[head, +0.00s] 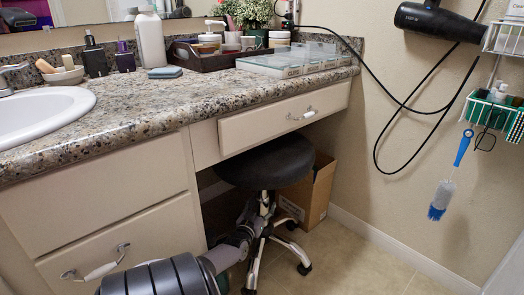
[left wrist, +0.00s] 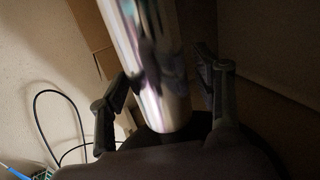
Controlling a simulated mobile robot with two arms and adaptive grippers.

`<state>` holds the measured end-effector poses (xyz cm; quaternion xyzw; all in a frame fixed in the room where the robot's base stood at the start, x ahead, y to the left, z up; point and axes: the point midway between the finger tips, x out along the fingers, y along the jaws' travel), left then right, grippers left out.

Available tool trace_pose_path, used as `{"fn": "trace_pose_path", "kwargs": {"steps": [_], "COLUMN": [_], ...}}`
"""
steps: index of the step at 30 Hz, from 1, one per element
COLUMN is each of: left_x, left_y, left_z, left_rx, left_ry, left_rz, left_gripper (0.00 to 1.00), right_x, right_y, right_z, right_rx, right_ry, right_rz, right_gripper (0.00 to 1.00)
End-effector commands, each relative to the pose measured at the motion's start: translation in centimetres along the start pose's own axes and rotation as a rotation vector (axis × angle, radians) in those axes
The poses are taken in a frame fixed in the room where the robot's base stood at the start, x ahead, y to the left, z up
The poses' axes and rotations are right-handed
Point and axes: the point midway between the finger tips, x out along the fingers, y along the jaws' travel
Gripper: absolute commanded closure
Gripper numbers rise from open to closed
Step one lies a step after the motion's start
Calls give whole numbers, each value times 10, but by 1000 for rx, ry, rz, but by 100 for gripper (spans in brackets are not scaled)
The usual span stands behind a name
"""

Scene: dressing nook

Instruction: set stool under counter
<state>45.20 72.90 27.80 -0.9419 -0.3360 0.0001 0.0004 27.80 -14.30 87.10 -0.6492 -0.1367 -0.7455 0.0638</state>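The stool has a round dark seat (head: 268,165), a chrome post and a pale wheeled base (head: 257,243). It stands upright at the knee space below the counter drawer (head: 280,118), its seat partly overlapping the opening. My left gripper (head: 250,225) reaches in low at the stool's post, below the seat. In the left wrist view the shiny post (left wrist: 160,100) runs between the two dark fingers of the left gripper (left wrist: 165,85), with a gap on the right finger's side. The dark seat also shows there (left wrist: 170,160). My right gripper is not in view.
A cardboard box (head: 318,190) stands behind the stool by the wall. The speckled counter (head: 190,98) carries a sink (head: 40,112), a tray (head: 205,62), bottles and a clear organiser (head: 295,60). Drawers (head: 95,215) stand left of the opening. Tiled floor (head: 345,265) to the right is clear.

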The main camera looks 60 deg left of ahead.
Motion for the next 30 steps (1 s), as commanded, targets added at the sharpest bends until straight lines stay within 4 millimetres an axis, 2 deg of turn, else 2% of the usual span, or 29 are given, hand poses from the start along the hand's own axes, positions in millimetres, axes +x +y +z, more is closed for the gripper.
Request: {"fn": "trace_pose_path", "kwargs": {"steps": [9, 13, 17, 27, 30], "left_x": [-1, -9, -28, -96, -109], "left_y": [1, 1, 1, 0, 0], "left_z": [1, 2, 3, 1, 1], "left_rx": [-1, -4, -5, -2, -2], "left_ry": [-1, -2, -5, -3, -2], "left_rz": [1, 2, 1, -1, 1], "left_gripper": [38, 38, 38, 38, 38], "right_x": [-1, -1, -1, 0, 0], "right_y": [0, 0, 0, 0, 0], "right_z": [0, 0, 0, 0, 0], "right_rx": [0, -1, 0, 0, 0], "right_ry": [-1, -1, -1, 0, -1], "right_rz": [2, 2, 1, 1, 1], "right_gripper": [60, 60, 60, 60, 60]}}
